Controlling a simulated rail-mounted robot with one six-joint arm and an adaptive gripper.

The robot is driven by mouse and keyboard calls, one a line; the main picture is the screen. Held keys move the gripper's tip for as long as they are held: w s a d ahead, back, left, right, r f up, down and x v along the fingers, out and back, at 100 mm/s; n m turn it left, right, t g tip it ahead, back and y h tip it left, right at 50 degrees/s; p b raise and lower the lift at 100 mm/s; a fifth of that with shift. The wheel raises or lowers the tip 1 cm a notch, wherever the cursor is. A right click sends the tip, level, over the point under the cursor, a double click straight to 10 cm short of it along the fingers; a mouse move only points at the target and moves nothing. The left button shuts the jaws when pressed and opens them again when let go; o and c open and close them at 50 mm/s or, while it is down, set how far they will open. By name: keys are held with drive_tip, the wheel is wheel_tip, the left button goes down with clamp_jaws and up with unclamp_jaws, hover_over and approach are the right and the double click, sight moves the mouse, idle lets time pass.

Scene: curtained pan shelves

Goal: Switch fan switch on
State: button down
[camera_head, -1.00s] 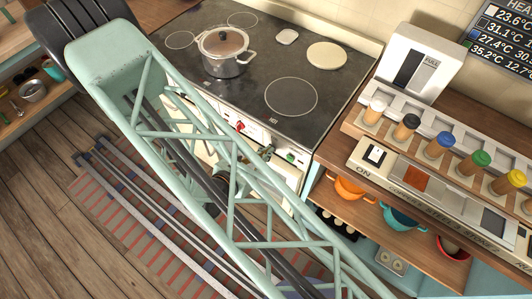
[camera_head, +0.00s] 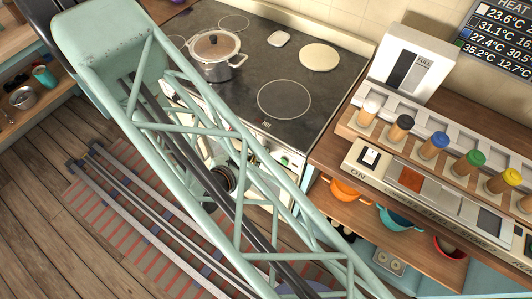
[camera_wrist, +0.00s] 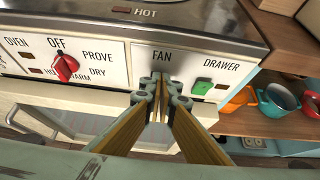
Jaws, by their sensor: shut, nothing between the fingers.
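The cooker's control panel (camera_wrist: 110,58) fills the upper middle of the wrist view. Its FAN label (camera_wrist: 161,57) sits between a red knob (camera_wrist: 66,67) and a green DRAWER button (camera_wrist: 202,87). My gripper (camera_wrist: 160,86) is shut and empty, its fingertips together just below the FAN label. The fingertips cover the panel there, so the fan switch itself is hidden. I cannot tell whether they touch the panel. In the head view my arm hides the gripper and much of the panel on the cooker (camera_head: 250,52).
A lidded pot (camera_head: 212,57) stands on the hob. To the right is a counter with a row of coloured-lid jars (camera_head: 433,146). Below it, an orange bowl (camera_head: 347,190) and a teal bowl (camera_wrist: 280,98) are on a shelf. A striped rug (camera_head: 120,220) covers the floor.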

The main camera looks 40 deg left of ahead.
drive_tip(key=shift+r, duration=0.25)
drive_tip(key=shift+r, duration=0.5)
drive_tip(key=shift+r, duration=0.1)
drive_tip(key=shift+s, duration=0.15)
idle(0.3)
drive_tip(key=b+v, duration=0.2)
drive_tip(key=v, duration=1.1)
idle(0.4)
idle(0.7)
